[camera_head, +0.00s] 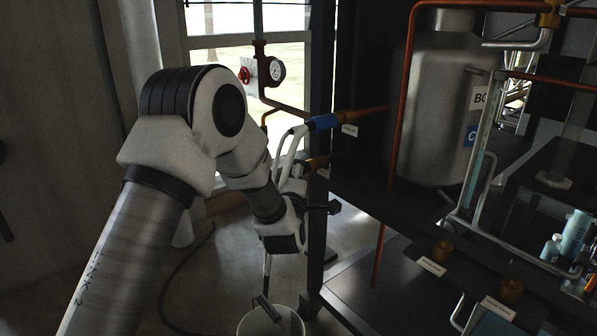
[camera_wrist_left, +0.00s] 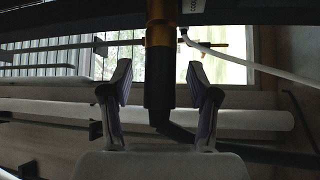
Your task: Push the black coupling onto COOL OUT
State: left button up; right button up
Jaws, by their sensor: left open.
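In the left wrist view the black coupling (camera_wrist_left: 158,82) is between the two fingers of my left gripper (camera_wrist_left: 161,100), which is open, with a gap to each finger. It is in line with a brass stub (camera_wrist_left: 160,32) and appears to meet its end; how far it is seated I cannot tell. A dark hose bends from its lower end. In the head view a brass stub (camera_head: 318,162) with a small unreadable label projects from the dark rack, below the blue coupling (camera_head: 323,122). There my arm and wrist mostly hide my gripper and the black coupling. My right gripper is not seen.
A white hose runs from the blue coupling. A white bucket (camera_head: 270,322) stands on the floor below my wrist. A metal tank (camera_head: 438,110) and copper pipes fill the rack. A gauge (camera_head: 277,70) and red valve (camera_head: 244,75) are by the window. Bottles (camera_head: 573,235) stand at right.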

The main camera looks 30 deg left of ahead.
aim_at(287, 171)
pick_arm(q)
jog(key=shift+s+f+b, duration=0.15)
jog(key=shift+s+b, duration=0.2)
jog(key=shift+s, duration=1.4)
jog(key=shift+s+f+b, duration=0.1)
jog(key=shift+s+b, duration=0.2)
jog(key=shift+s, duration=1.45)
